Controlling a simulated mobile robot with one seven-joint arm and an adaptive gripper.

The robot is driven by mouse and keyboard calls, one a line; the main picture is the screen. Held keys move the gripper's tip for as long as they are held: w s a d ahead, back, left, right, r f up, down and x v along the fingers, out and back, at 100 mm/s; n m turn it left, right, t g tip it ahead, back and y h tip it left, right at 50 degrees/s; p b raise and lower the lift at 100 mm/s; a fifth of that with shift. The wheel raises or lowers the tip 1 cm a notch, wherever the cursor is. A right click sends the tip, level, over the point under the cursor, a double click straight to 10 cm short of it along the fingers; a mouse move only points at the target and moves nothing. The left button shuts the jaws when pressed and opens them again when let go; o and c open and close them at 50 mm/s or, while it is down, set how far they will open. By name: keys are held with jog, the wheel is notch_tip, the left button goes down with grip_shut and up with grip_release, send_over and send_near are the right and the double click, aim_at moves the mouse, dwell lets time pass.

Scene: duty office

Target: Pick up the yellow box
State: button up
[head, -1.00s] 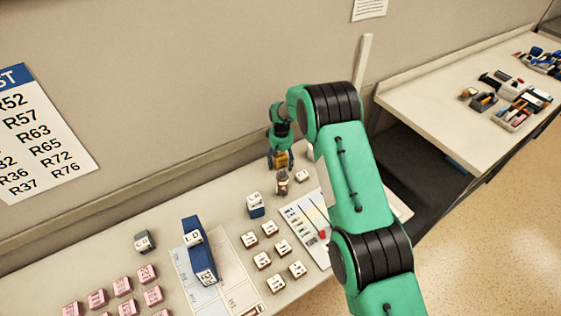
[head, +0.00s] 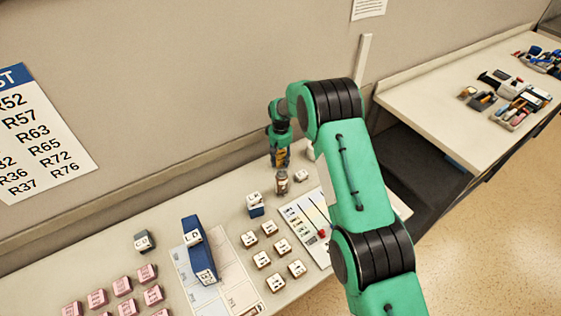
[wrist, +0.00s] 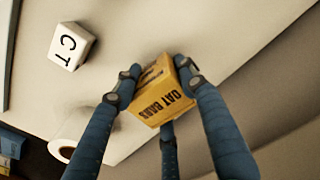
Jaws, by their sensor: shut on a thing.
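The yellow box (wrist: 163,92), printed "OAT BARS", is between the blue fingers of my gripper (wrist: 158,90) in the wrist view. The fingers press on it from several sides and are shut on it. In the head view my gripper (head: 280,158) is at the back of the desk near the wall, with a small part of the yellow box (head: 282,156) showing between the fingers. I cannot tell for sure whether the box's underside is clear of the desk.
A white lettered block (wrist: 72,46) and a white roll (wrist: 64,150) are near the box. Lettered blocks (head: 269,228), a blue binder-like object (head: 199,255) and a chart board (head: 304,222) occupy the desk's front.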

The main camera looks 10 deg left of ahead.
aim_at(281, 153)
jog(key=shift+r, duration=4.3)
